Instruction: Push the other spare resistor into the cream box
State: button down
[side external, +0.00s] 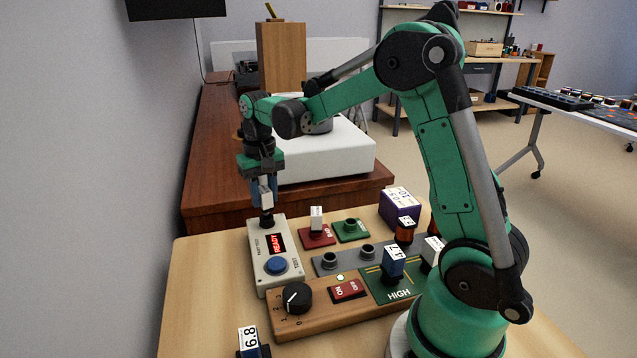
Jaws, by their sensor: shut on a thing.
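The cream box (268,277) stands at the left of the light wooden table, with a red READY display (278,243) and a blue button (277,265) on top. My gripper (264,188) points down over its far end, shut on a small part with a white face and a dark lower end (266,200). I take this part to be a resistor; its label is unreadable. Its lower end is at a dark socket area of the box; I cannot tell whether it is seated or just above. The gripper's fingers hide part of it.
A white-labelled part (316,216) stands on a red pad, right of the box. A green pad (351,229), grey socket strip (340,262), blue 47 part (393,262), purple box (400,208) and black knob (297,297) are near. A 6.8 part (248,340) stands in front.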

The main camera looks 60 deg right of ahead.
jog(key=shift+f, duration=1)
dwell(1.5)
jog(key=shift+c, duration=2.4)
grip_release()
jog(key=shift+r, duration=3.75)
